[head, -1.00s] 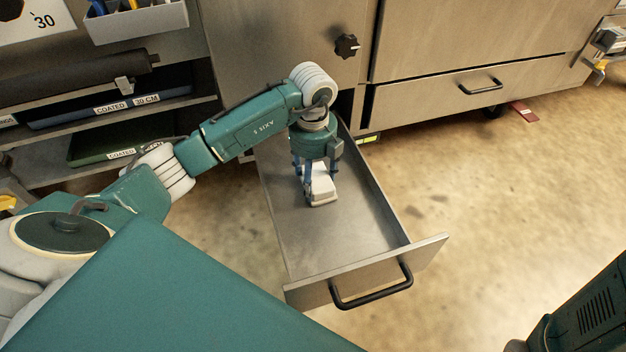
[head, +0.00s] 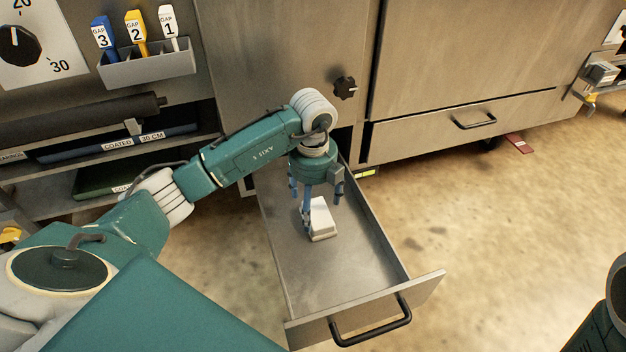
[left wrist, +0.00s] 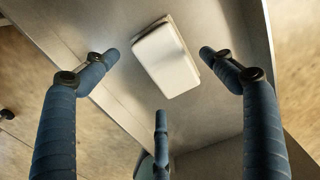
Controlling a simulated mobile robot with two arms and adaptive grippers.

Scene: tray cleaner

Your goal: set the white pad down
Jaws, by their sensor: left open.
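The white pad (head: 322,221) lies on the bare metal floor of the open drawer (head: 368,262). It also shows in the left wrist view (left wrist: 166,60), lying a little askew on the grey floor. My left gripper (head: 315,207) is over the drawer, pointing down, with its blue fingers spread around and above the pad. In the left wrist view the fingertips (left wrist: 160,70) stand apart from the pad, with nothing between them. One finger hides a little of the pad's left side in the head view. My right gripper is out of view.
The drawer's front panel and black handle (head: 372,322) face the bottom right. A steel cabinet with a black knob (head: 345,88) stands behind. A holder (head: 148,68) with blue, yellow and white tags hangs at upper left, above shelves of rollers.

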